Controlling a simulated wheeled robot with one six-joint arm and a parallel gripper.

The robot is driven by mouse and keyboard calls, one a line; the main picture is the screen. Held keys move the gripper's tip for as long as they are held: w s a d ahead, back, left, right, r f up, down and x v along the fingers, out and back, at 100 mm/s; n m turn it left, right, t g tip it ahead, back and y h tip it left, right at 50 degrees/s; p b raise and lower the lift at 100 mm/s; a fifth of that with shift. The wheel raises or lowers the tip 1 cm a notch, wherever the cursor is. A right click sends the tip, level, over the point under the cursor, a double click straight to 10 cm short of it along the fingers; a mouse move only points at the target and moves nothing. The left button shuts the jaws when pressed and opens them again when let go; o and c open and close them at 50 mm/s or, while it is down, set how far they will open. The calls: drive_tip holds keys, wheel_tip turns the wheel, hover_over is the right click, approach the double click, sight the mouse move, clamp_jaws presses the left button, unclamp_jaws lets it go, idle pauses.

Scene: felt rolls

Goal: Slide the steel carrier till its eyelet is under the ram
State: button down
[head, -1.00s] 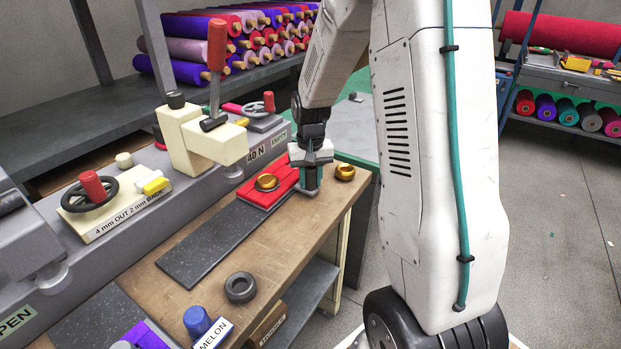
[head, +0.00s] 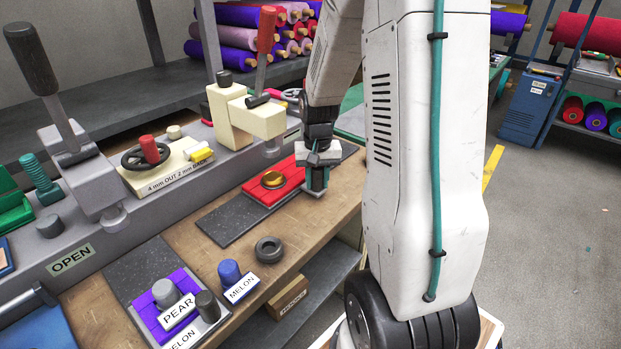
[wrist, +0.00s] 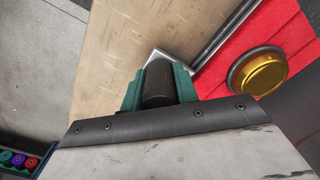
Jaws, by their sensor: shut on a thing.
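The steel carrier shows as a metal edge in the wrist view (wrist: 222,38), beside red felt (head: 262,190) that lies over it. A brass eyelet (head: 273,179) sits on the felt; it is also at the right of the wrist view (wrist: 258,73). My gripper (head: 316,184) is shut on a dark upright knob (wrist: 159,84) at the carrier's corner. The cream press (head: 240,115) stands behind, its ram nose (head: 272,149) raised. The eyelet appears below the nose in the picture; I cannot tell whether they line up.
A dark strip (head: 226,224) extends bare to the left of the carrier. A dark ring (head: 269,250) lies on the wooden bench in front. A grey press (head: 88,170) and a purple-felt tray (head: 180,305) stand left.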

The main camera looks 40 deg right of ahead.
drive_tip(key=c, duration=1.1)
unclamp_jaws()
drive_tip(key=shift+o, duration=0.2)
wheel_tip(320, 180, up, 8)
drive_tip(key=shift+f, duration=0.1)
